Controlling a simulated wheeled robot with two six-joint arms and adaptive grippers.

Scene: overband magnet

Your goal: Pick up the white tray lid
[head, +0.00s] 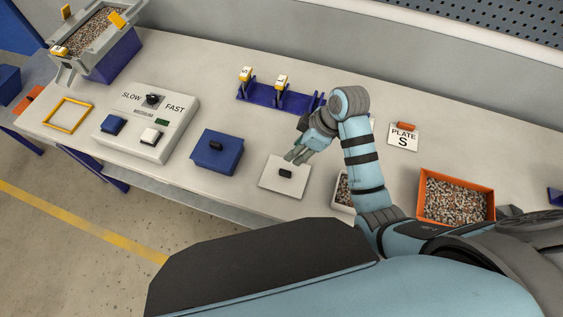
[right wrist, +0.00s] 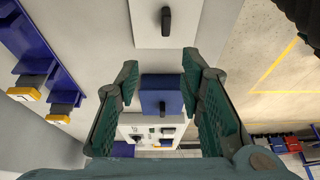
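The white tray lid (head: 270,182) is a flat white square with a small black knob (head: 285,173). It lies on the bench in front of my right gripper (head: 298,157). In the right wrist view the lid (right wrist: 200,28) is at the top, with its knob (right wrist: 167,20) beyond the fingertips. My right gripper (right wrist: 160,75) is open, with its fingers wide apart and nothing between them. In the head view it hovers just behind the knob; contact does not show. My left gripper is not in view.
A blue lidded box (head: 215,157) stands left of the lid, then a control box (head: 150,122). A white tray of small pieces (head: 343,190) is partly behind my right arm. An orange tray (head: 456,222) stands right. A blue rack (head: 262,97) is behind.

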